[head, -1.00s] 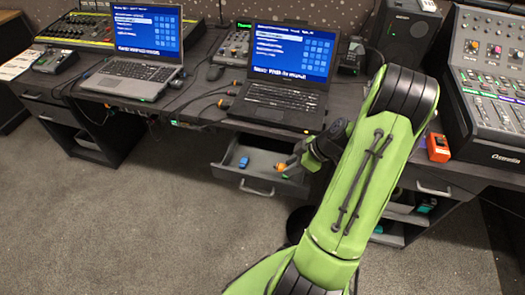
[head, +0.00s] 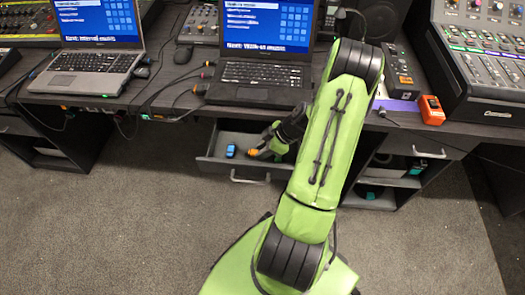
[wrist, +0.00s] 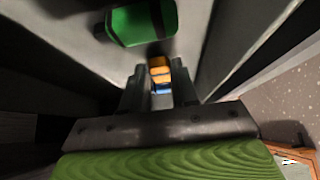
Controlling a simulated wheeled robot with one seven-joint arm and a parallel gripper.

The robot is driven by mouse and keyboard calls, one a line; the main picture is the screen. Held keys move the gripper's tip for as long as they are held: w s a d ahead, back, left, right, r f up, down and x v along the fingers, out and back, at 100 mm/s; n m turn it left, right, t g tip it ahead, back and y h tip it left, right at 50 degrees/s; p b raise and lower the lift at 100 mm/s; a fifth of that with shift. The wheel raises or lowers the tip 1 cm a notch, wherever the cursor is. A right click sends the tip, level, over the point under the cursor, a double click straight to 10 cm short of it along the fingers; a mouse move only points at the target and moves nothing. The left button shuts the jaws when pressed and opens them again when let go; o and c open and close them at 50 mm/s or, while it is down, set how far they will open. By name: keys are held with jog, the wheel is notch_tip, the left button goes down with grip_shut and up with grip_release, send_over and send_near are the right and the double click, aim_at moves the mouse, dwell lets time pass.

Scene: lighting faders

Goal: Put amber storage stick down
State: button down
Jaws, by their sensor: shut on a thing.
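The amber stick (head: 253,152) is at the tip of my gripper (head: 264,147), which reaches into the open drawer (head: 222,168). In the wrist view my gripper (wrist: 160,82) is shut on the amber stick (wrist: 160,68); a blue and pale band shows between the jaws nearer the palm. A blue stick (head: 231,151) lies in the drawer, left of the amber one. Whether the amber stick touches the drawer floor I cannot tell.
A green dark-ended object (wrist: 143,22) is close by at the top of the wrist view. The drawer sits under the desk, below a laptop (head: 262,75). An orange box (head: 431,110) is on the desk at right. Carpet is clear in front.

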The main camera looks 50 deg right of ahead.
jog(key=shift+f, duration=0.15)
jog(key=c, duration=0.9)
grip_release()
jog(key=shift+o, duration=0.2)
